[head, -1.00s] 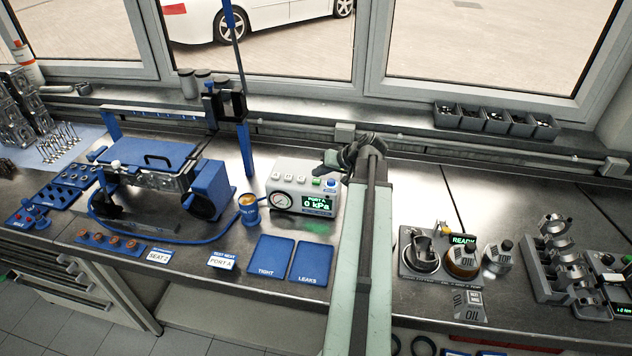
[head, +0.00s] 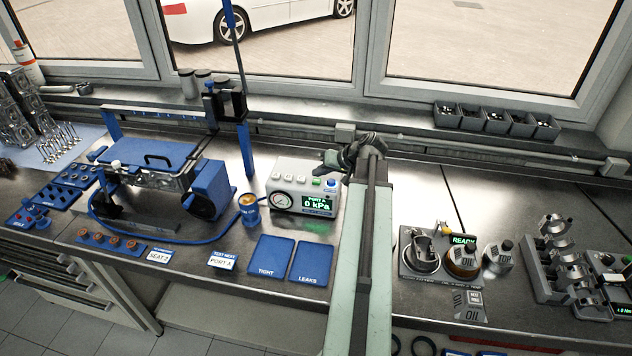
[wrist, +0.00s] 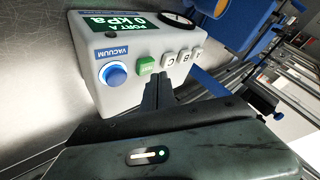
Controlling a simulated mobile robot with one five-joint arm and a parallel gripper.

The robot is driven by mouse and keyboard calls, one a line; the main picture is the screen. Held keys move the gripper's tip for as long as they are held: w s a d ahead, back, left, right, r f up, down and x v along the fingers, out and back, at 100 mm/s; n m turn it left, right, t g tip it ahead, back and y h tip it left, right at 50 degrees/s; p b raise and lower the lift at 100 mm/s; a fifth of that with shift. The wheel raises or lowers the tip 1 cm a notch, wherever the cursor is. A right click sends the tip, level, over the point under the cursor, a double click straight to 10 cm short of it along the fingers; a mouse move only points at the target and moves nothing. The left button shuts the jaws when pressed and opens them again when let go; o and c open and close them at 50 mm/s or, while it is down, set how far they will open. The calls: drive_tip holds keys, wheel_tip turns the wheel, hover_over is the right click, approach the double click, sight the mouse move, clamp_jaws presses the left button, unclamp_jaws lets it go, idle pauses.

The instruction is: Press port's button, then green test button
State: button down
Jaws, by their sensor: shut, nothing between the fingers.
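The white test box (head: 285,196) stands on the bench left of my gripper. Its screen (head: 318,203) reads PORT A, 0 kPa. In the wrist view its top carries a blue round VACUUM button (wrist: 115,75), a green test button (wrist: 146,65) and white port buttons, with C (wrist: 169,61) beside the green one, then B (wrist: 184,56) and A (wrist: 196,53). My gripper (head: 348,163) is shut and empty. In the wrist view its fingertips (wrist: 157,78) show just in front of the green and C buttons; contact cannot be told.
A card (head: 222,263) reading PORT A lies in front of the box. Blue TIGHT (head: 268,258) and LEAKS (head: 312,263) pads lie beside it. A blue cup (head: 248,211) and the blue rig (head: 212,188) stand left. An oil station (head: 419,272) stands right of my arm.

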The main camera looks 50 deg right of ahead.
sight(319, 181)
drive_tip(key=shift+f, duration=0.15)
drive_tip(key=shift+w+f+b, duration=0.1)
drive_tip(key=shift+f+b, duration=0.2)
drive_tip(key=shift+b, duration=0.1)
drive_tip(key=shift+f+b, duration=0.5)
idle(0.4)
drive_tip(key=shift+r, duration=0.15)
drive_tip(key=shift+r+p, duration=0.8)
drive_tip(key=shift+p, duration=0.15)
drive_tip(key=shift+r, duration=0.1)
wheel_tip(319, 181, up, 5)
drive_tip(key=p, duration=0.5)
drive_tip(key=shift+a, duration=0.1)
